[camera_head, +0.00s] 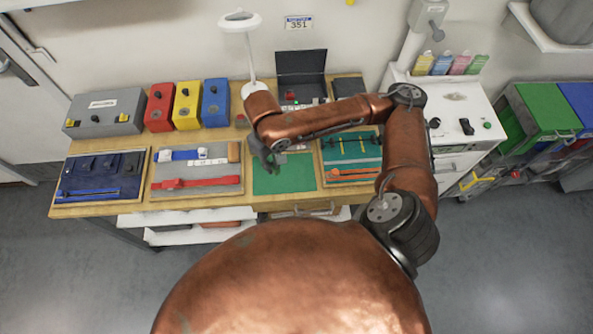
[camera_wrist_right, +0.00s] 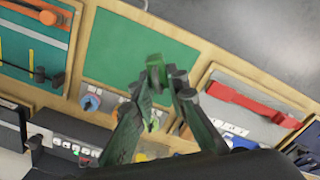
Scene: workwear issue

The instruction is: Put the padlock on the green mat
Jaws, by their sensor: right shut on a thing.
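The green mat (camera_head: 290,178) lies on the wooden bench top, between a board with red and blue straps and a teal tool board. It also shows in the wrist view (camera_wrist_right: 115,45). My right gripper (camera_head: 268,165) hangs low over the mat's back left part. In the wrist view its fingers (camera_wrist_right: 166,78) are close together, shut on a small green thing at their tips, apparently the padlock (camera_wrist_right: 155,62). The fingers hide part of it, and I cannot tell whether it touches the mat. My left gripper is not in view.
The strap board (camera_head: 197,187) lies left of the mat, and the teal tool board (camera_head: 350,150) lies right. Red, yellow and blue boxes (camera_head: 187,104) stand at the back left. An open black case (camera_head: 301,68) and a lamp (camera_head: 240,22) stand behind. The mat's front is clear.

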